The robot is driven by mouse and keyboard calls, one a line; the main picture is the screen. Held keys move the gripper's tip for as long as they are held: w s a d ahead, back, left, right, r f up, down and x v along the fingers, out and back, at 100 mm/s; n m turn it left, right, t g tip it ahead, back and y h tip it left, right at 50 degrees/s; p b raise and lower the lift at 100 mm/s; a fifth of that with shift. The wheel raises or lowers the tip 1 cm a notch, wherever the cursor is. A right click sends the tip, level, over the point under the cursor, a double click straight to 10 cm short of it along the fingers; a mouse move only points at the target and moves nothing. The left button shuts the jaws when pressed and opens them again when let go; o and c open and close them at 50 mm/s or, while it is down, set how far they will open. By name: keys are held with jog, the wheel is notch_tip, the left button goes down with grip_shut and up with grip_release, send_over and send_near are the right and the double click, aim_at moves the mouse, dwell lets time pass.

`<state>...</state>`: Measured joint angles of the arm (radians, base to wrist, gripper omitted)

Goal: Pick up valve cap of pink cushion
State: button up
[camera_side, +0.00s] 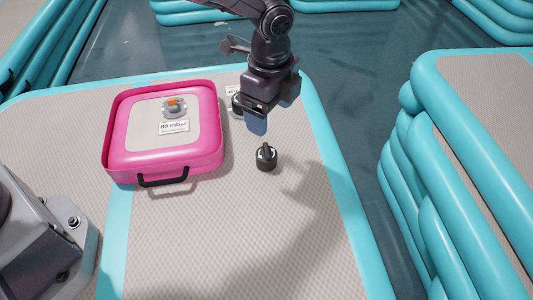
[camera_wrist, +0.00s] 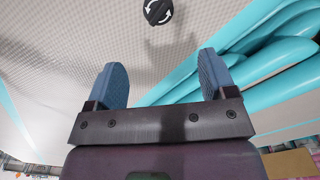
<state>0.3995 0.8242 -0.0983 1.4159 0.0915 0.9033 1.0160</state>
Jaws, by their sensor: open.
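The pink cushion (camera_side: 114,136) lies on the grey mat, with an open-looking metal valve (camera_side: 175,107) with an orange centre on its top. A black valve cap (camera_side: 266,158) stands on the mat to the right of the cushion. In the wrist view the cap (camera_wrist: 158,12) shows white arrows and sits at the top edge, beyond the fingertips. My gripper (camera_side: 258,120) is above the mat, behind the cap in the side view. Its two blue fingers are apart and empty in the wrist view (camera_wrist: 163,72). Nothing touches the cap.
A second dark round part (camera_side: 238,103) beside a white label is partly hidden by my gripper. The mat (camera_side: 215,240) has turquoise edges and is clear in front of the cap. Stacked turquoise inflatables (camera_side: 420,190) stand to the right across a dark floor gap.

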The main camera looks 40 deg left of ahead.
aim_at(267, 149)
notch_tip(267, 149, down, 8)
jog(key=shift+a+r, duration=0.1)
jog(key=shift+r, duration=0.05)
jog(key=shift+a+f, duration=0.15)
jog(key=shift+f, duration=1.2)
jog(key=shift+a+f, duration=0.15)
jog(key=shift+f, duration=1.15)
jog(key=c, duration=1)
jog(key=shift+r, duration=0.15)
